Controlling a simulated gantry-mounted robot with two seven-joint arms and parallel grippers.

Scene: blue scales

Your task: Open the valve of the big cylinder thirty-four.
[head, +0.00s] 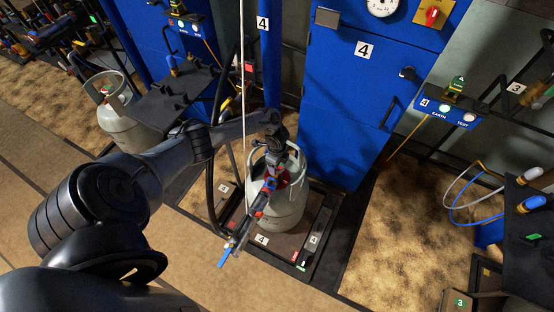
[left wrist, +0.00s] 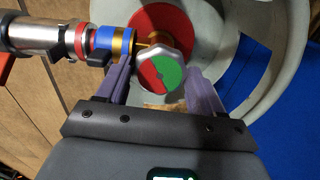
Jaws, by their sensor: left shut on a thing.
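The big grey cylinder (head: 286,215) stands upright on the scale platform marked 4 (head: 262,240), under my left arm. No number thirty-four is readable on it. In the left wrist view its valve knob (left wrist: 158,72) is silver with a half red, half green face. The purple fingers of my left gripper (left wrist: 160,72) are on both sides of the knob and shut on it. A brass and blue connector (left wrist: 112,46) joins the valve from the left, behind the knob. In the head view my left gripper (head: 272,160) hides most of the valve. My right gripper is not in view.
A blue cabinet marked 4 (head: 345,110) stands right behind the cylinder. Another grey cylinder (head: 122,125) stands at the left. A dark shelf (head: 172,100) lies behind my arm.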

